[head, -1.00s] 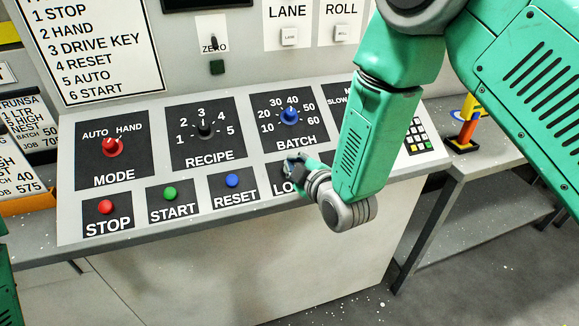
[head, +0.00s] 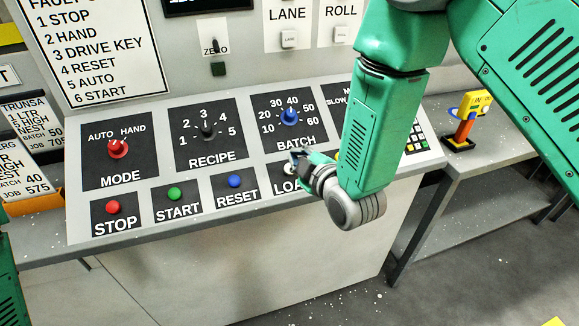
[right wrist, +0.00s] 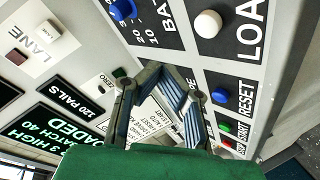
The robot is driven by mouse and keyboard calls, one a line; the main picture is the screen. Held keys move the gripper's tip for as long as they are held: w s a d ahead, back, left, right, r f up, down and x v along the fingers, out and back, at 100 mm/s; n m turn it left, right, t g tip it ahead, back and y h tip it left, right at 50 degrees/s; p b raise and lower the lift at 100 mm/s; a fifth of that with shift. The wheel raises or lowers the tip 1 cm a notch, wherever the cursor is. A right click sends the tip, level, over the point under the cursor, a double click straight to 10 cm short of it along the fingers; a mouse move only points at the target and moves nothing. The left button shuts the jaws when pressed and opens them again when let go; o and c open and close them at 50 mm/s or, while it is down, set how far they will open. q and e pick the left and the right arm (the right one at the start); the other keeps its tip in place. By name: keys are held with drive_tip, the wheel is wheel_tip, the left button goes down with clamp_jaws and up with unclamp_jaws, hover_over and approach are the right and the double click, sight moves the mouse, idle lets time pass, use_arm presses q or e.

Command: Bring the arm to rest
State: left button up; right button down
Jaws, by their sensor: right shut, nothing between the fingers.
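My right arm (head: 385,130) is green and reaches down in front of the control panel (head: 262,232) in the head view. My right gripper (head: 299,161) is small and partly turned away, in front of the LOAD label's plate. In the right wrist view the right gripper (right wrist: 160,88) is shut with nothing held. The white LOAD button (right wrist: 208,23) shows there apart from the fingers. Only a green edge of my left arm shows at the lower left of the head view; its gripper is out of sight.
The panel carries a red MODE knob (head: 118,148), a RECIPE knob (head: 208,131), a blue BATCH knob (head: 289,116), and STOP (head: 113,207), START (head: 173,193) and RESET (head: 234,181) buttons. A yellow-and-red device (head: 467,121) stands on the side bench (head: 490,151). My arm hides part of the panel.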

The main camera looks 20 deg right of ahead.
idle(0.4)
drive_tip(key=s+d+f+m+g+h+b, duration=0.1)
drive_tip(key=s+d+f+m+g+b, duration=0.25)
drive_tip(key=s+f, duration=0.6)
drive_tip(key=s+d+f+m+g+h+b, duration=0.1)
drive_tip(key=s+d+f+m+g+b, duration=0.2)
drive_tip(key=s+f, duration=0.65)
drive_tip(key=s+d+f+m+g+b, duration=0.1)
drive_tip(key=s+f+g, duration=0.3)
drive_tip(key=s, duration=0.4)
drive_tip(key=s+d+f+m+g+b, duration=0.1)
drive_tip(key=s+d+f+m+g, duration=0.2)
drive_tip(key=s+f, duration=0.4)
drive_tip(key=shift+s+d+f+m+g+h, duration=0.2)
drive_tip(key=shift+s+d+m+g+h, duration=0.2)
drive_tip(key=shift+s+m, duration=0.3)
drive_tip(key=shift+w, duration=0.15)
